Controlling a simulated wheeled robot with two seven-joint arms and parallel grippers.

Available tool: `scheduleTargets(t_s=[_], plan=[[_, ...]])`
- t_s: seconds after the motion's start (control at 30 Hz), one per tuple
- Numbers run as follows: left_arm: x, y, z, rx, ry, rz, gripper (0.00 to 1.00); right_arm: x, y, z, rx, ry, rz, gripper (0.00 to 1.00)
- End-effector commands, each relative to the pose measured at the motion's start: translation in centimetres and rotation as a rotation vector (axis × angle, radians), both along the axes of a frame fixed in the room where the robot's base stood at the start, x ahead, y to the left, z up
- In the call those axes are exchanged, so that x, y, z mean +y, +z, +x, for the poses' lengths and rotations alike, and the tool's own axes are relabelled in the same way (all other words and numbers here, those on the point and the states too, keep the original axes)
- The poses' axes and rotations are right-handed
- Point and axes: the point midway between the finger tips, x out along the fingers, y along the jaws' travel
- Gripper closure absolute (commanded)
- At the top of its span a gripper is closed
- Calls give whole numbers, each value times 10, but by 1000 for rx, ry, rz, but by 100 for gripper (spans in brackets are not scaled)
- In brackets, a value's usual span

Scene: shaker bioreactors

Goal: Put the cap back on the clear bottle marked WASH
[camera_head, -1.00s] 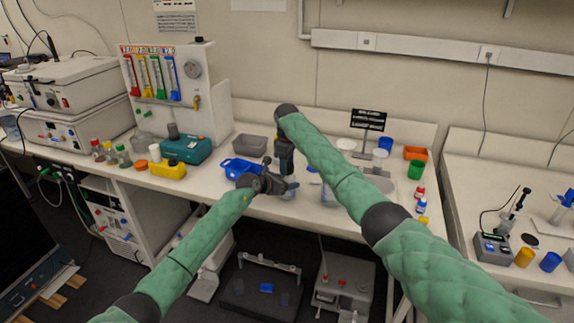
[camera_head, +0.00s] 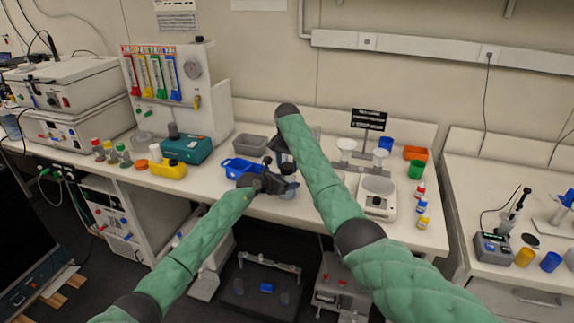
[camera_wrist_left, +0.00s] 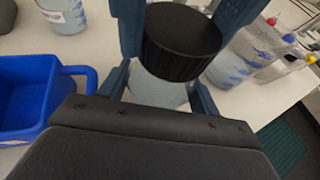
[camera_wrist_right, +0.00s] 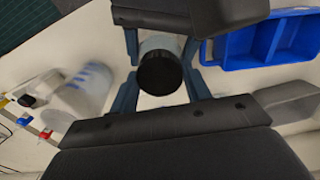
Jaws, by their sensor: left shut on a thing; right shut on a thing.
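The clear bottle (camera_wrist_left: 152,90) stands upright between the fingers of my left gripper (camera_head: 282,186), which is shut on it at the bench front. It also shows in the right wrist view (camera_wrist_right: 160,43). Its WASH marking is not readable here. The black ribbed cap (camera_wrist_left: 181,42) is held by my right gripper (camera_wrist_right: 160,88) from above; the cap shows from its top in the right wrist view (camera_wrist_right: 161,73). The cap is over the bottle's mouth. The cap hides the neck, so I cannot tell whether it is seated or threaded.
A blue divided tray (camera_head: 241,168) is left of the bottle, with a grey bin (camera_head: 250,144) behind. Another blue-marked bottle (camera_wrist_right: 82,92) stands nearby. A balance (camera_head: 378,198) and small coloured-cap bottles (camera_head: 421,205) are on the right.

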Motion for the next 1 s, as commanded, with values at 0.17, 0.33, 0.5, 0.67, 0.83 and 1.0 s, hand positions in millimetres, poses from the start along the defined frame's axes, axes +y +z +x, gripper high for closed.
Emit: scheduleTargets(t_s=[0.17,0.33,0.5,0.67,0.83,1.0], plan=[[-2,-2,-2,2,-4,1,100,1,2,1,-6,-286,3,74],[-2,-2,-2,2,-4,1,100,1,2,1,-5,-565,4,74],[-2,-2,-2,2,-4,1,100,1,2,2,-4,-844,4,74],[-3,-2,-2,2,-4,1,100,1,2,2,-4,-1109,5,74],[-3,-2,-2,2,-5,1,100,1,2,2,-4,-1388,4,74],[-3,-2,-2,2,-5,1,100,1,2,2,-4,-1667,4,74]])
